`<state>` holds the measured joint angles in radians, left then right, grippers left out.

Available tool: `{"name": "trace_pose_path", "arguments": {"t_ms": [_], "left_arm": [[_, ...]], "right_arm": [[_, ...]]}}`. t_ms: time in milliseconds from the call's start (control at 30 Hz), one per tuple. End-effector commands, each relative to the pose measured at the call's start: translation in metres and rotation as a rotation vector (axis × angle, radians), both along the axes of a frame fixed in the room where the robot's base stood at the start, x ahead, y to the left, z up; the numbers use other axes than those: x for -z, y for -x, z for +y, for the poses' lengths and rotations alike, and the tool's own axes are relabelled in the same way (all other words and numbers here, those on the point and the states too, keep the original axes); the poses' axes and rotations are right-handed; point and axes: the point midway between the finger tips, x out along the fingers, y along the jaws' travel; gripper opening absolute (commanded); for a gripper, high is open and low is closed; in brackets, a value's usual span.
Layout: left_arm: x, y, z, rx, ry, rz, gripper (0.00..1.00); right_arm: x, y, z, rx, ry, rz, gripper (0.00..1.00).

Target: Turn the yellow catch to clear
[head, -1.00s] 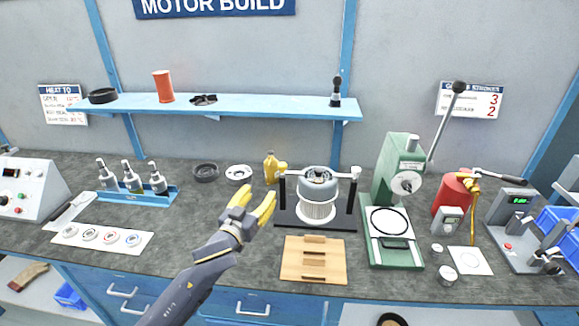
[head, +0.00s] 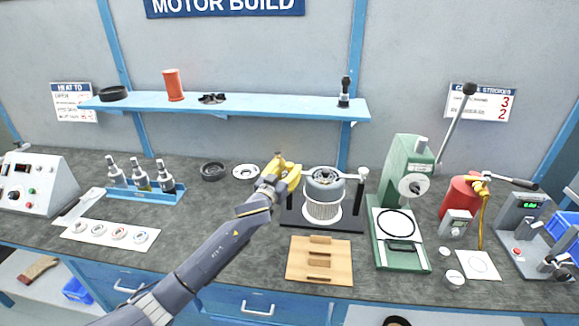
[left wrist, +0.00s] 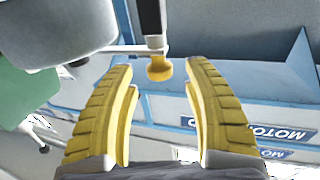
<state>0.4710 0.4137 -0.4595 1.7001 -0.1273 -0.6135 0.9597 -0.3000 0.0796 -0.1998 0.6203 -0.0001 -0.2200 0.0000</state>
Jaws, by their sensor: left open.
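The yellow catch (left wrist: 159,68) shows in the left wrist view as a small rounded knob at the end of a dark post, beside a thin bar. My left gripper (head: 282,171) is open, with its yellow fingers at the left post of the black clamp stand (head: 345,222). In the left wrist view the catch lies between the open fingertips (left wrist: 158,80), with a gap on both sides. In the head view the fingers hide the catch. The white-and-grey motor part (head: 324,209) sits in the stand under the crossbar. My right gripper is not in view.
A wooden block (head: 319,261) lies in front of the stand. A green press (head: 402,247) stands close on the right. A black ring (head: 213,171) and a white ring (head: 245,171) lie at the left.

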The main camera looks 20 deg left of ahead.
Motion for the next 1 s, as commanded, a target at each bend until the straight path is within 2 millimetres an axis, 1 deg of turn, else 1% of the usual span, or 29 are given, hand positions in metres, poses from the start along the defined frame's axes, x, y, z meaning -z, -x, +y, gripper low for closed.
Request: {"name": "trace_pose_path", "arguments": {"t_ms": [33, 100, 233, 400, 667, 700, 1000], "left_arm": [[-0.001, -0.006, -0.001, 0.000, 0.000, 0.000, 0.51], [0.000, -0.013, -0.001, -0.001, 0.000, 0.001, 0.51], [0.000, -0.021, -0.003, 0.000, 0.001, 0.000, 0.51], [0.000, -0.025, -0.003, 0.000, 0.000, 0.001, 0.51], [0.000, -0.026, -0.003, 0.000, 0.000, 0.001, 0.51], [0.000, -0.026, -0.003, 0.000, 0.000, 0.001, 0.53], [0.000, -0.025, -0.003, 0.000, 0.000, 0.001, 0.18]], "right_arm": [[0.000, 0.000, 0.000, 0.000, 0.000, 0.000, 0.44], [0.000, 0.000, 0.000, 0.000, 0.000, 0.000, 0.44], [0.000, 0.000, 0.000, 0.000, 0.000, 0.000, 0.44], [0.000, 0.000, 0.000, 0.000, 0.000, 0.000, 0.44], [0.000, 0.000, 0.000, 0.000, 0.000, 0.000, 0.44], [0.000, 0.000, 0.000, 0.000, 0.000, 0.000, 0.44], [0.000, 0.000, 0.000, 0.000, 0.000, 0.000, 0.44]]}}
